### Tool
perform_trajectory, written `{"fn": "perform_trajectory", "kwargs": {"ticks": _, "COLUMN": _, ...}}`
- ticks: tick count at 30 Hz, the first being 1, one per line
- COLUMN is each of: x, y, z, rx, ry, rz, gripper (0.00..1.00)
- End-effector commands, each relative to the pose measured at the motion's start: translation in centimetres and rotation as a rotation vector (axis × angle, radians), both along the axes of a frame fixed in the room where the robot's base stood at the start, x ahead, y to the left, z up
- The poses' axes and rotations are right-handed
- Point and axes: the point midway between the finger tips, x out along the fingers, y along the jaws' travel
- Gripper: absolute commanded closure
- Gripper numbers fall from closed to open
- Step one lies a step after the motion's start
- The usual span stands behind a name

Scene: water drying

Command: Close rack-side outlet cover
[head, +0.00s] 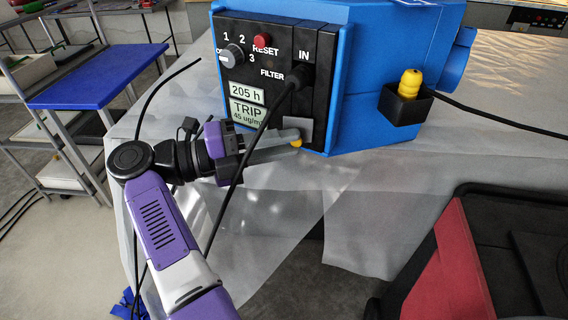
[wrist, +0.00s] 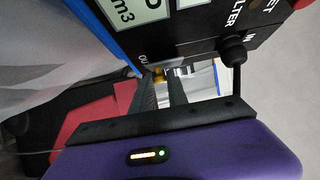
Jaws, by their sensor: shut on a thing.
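The blue filter unit (head: 385,45) has a black front panel (head: 283,72) with a dial, a red button and a screen reading TRIP. A grey plate (head: 304,124), which looks like the outlet cover, is at the panel's lower right corner, partly hidden by my fingers. My gripper (head: 297,139) reaches it from the left. A small yellow piece (head: 296,143) shows at my fingertips. In the wrist view my gripper (wrist: 163,78) has this yellow piece (wrist: 158,73) between its fingertips, beside the partly hidden outlet label. I cannot tell whether the yellow piece belongs to the cover.
A black cable (head: 262,125) runs from the IN socket down across my gripper. A yellow plug (head: 410,82) stands in a black holder on the unit's right side. A red and black case (head: 455,262) is at lower right. A rack with a blue shelf (head: 92,78) is at left.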

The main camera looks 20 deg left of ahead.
Motion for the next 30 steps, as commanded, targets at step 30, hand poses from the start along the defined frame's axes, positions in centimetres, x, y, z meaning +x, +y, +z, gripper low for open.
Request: {"fn": "perform_trajectory", "kwargs": {"ticks": 30, "x": 0.33, "y": 0.17, "z": -0.05, "rx": 0.002, "ry": 0.005, "rz": -0.094, "gripper": 0.79}}
